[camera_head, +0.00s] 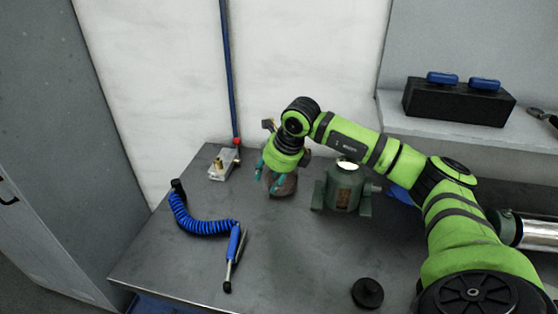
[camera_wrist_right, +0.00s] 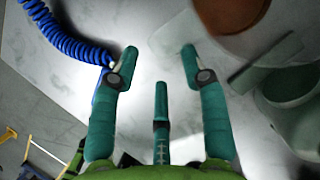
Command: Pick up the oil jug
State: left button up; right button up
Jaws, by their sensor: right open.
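A brownish rounded vessel (camera_head: 289,186), which I take for the oil jug, stands on the metal table behind and just right of my right gripper's fingers. My right gripper (camera_head: 268,178) hangs over the table, open and empty, with its fingers partly covering that vessel. In the right wrist view, the right gripper's fingers (camera_wrist_right: 158,52) are spread with bare tabletop between them. A round brown surface (camera_wrist_right: 228,12), probably the same vessel, shows beyond the right finger and is cut by the top edge. My left gripper is not in view.
A dark green machine (camera_head: 343,188) stands close right of the vessel. A blue coiled hose (camera_head: 200,224) with an air gun (camera_head: 233,245) lies left. A metal block with brass fittings (camera_head: 222,165) sits at the back. A black knob (camera_head: 367,293) lies in front. The front middle is clear.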

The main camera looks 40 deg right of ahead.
aim_at(265, 187)
jog(key=p+x, duration=0.2)
jog(key=x, duration=0.3)
jog(key=shift+w+d, duration=0.15)
jog(key=shift+w+f+p, duration=0.25)
jog(key=shift+f+p, duration=0.1)
jog(key=shift+f, duration=0.25)
grip_shut()
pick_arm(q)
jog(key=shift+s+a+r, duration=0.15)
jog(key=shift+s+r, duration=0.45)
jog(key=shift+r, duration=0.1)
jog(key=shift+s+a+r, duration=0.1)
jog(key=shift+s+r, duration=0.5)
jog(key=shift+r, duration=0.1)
